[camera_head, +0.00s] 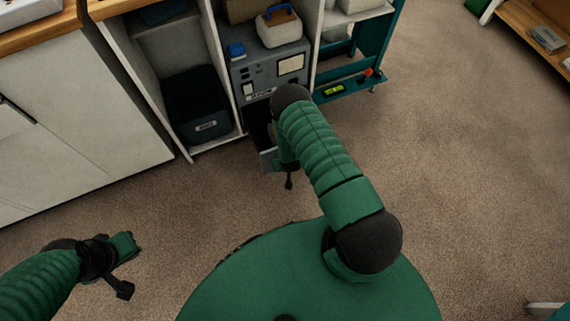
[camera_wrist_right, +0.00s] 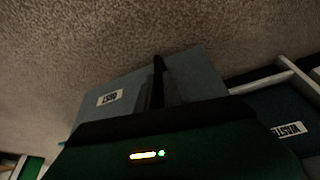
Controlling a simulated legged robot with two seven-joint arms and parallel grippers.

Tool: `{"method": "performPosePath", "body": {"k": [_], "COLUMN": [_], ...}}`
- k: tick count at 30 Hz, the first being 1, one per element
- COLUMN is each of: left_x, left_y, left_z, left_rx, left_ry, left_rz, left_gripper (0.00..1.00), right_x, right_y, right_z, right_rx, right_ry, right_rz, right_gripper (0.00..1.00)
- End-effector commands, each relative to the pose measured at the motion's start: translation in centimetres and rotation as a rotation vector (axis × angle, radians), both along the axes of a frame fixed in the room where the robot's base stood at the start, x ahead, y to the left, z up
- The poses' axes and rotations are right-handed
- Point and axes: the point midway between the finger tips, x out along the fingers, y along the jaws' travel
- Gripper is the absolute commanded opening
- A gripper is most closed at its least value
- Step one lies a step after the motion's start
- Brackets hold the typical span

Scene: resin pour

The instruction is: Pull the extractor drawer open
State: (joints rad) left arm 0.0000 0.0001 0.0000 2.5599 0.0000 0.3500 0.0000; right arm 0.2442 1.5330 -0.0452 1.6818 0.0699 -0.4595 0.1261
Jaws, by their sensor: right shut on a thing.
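The extractor (camera_head: 262,72) is a grey-blue box with switches and pale panels, standing in the shelf unit. Its drawer (camera_head: 268,160) sticks out at the bottom toward me, with a dark gap behind its front. In the right wrist view the grey drawer front (camera_wrist_right: 118,92) carries a white label. My right gripper (camera_head: 287,170) is at the drawer front and shut on it; a dark finger (camera_wrist_right: 158,78) stands against the front in the wrist view. My arm hides part of the drawer and its handle. My left gripper (camera_head: 127,262) is over the floor at lower left, away from the extractor.
A dark bin (camera_head: 195,105) stands in the bay left of the extractor; its label (camera_wrist_right: 290,131) shows in the wrist view. A white-and-tan case (camera_head: 280,27) and a blue item (camera_head: 236,49) sit on top of the extractor. Carpet in front is clear.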

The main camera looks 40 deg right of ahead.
Motion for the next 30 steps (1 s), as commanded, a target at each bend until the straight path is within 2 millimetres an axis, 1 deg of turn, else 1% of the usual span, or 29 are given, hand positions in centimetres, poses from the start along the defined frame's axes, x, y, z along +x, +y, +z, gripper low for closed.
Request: {"method": "performPosePath", "body": {"k": [1,5,6,14,17,20,24,30], "left_x": [0.0,0.0,0.0,0.0,0.0,0.0,0.0,0.0], "left_y": [0.0,0.0,0.0,0.0,0.0,0.0,0.0,0.0], "left_z": [0.0,0.0,0.0,0.0,0.6,1.9,4.2,6.7], "left_rx": [0.0,0.0,0.0,0.0,0.0,0.0,0.0,0.0], "left_ry": [0.0,0.0,0.0,0.0,0.0,0.0,0.0,0.0], "left_rz": [0.0,0.0,0.0,0.0,0.0,0.0,0.0,0.0], "left_gripper": [0.0,0.0,0.0,0.0,0.0,0.0,0.0,0.0], "right_x": [0.1,0.1,0.1,0.0,-0.1,-0.8,-2.1,-4.2], "right_y": [0.0,0.0,0.0,0.0,0.1,0.4,1.0,2.0], "right_z": [0.0,0.0,0.0,0.1,1.0,2.9,6.9,12.1], "right_rx": [-0.001,-0.001,-0.001,0.0,0.0,0.0,0.0,0.0], "right_ry": [-0.002,-0.002,-0.002,-0.001,-0.001,-0.001,-0.001,-0.001], "right_rz": [0.0,0.0,0.0,0.0,0.0,0.0,0.0,0.0], "right_gripper": [0.13,0.3,0.33,0.33,0.33,0.33,0.33,0.33]}}
